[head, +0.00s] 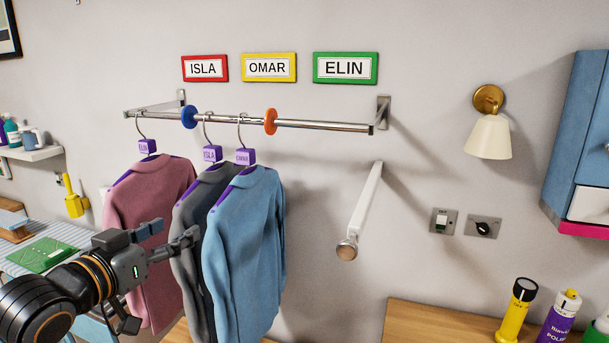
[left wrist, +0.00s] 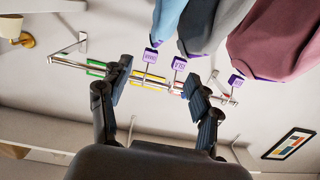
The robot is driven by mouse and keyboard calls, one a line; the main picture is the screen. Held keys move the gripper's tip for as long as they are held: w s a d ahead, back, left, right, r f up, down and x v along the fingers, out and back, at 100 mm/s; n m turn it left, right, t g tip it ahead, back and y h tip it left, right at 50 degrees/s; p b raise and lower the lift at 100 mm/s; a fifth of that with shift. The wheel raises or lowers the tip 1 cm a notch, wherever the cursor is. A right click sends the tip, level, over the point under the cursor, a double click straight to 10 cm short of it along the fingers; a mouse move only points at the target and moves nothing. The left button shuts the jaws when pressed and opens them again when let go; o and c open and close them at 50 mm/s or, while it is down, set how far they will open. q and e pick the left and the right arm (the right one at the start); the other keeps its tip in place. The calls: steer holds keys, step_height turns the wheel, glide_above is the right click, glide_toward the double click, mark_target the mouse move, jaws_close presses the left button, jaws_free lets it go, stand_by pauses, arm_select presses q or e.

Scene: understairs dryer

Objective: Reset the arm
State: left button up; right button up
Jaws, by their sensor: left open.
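My left gripper (head: 170,236) is open and empty. In the head view it is in front of the pink and grey garments; I cannot tell whether it touches either. In the left wrist view its spread fingers (left wrist: 158,86) frame the rail, seen upside down. The pink garment (head: 150,205) hangs under a purple tag reading ELIN, the grey garment (head: 191,215) under ISLA, and the blue garment (head: 246,250) under OMAR. All hang from the metal rail (head: 325,125). My right gripper is not in view.
A blue disc (head: 189,117) and an orange disc (head: 270,121) sit on the rail. Name signs ISLA (head: 204,68), OMAR (head: 269,67) and ELIN (head: 346,68) are above. A white peg (head: 364,205) sticks out on the right. Bottles (head: 517,311) stand on the wooden top.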

arm_select(q)
steer(key=s+d+f+n+g+y, duration=0.1)
steer(key=s+f+g+y, duration=0.3)
steer(key=f, duration=1)
steer(key=s+d+f+g+h, duration=0.1)
steer(key=s+f+g, duration=0.2)
steer(key=s+f, duration=0.75)
steer(key=s+f+g+y, duration=0.2)
steer(key=s+f+g, duration=0.3)
steer(key=s+f, duration=1.05)
step_height(320, 180, down, 29)
steer(key=s+g+b, duration=0.1)
steer(key=s+g, duration=0.1)
steer(key=s+a+f+g+b, duration=0.1)
steer(key=s+a+f, duration=0.2)
steer(key=s+f, duration=1.3)
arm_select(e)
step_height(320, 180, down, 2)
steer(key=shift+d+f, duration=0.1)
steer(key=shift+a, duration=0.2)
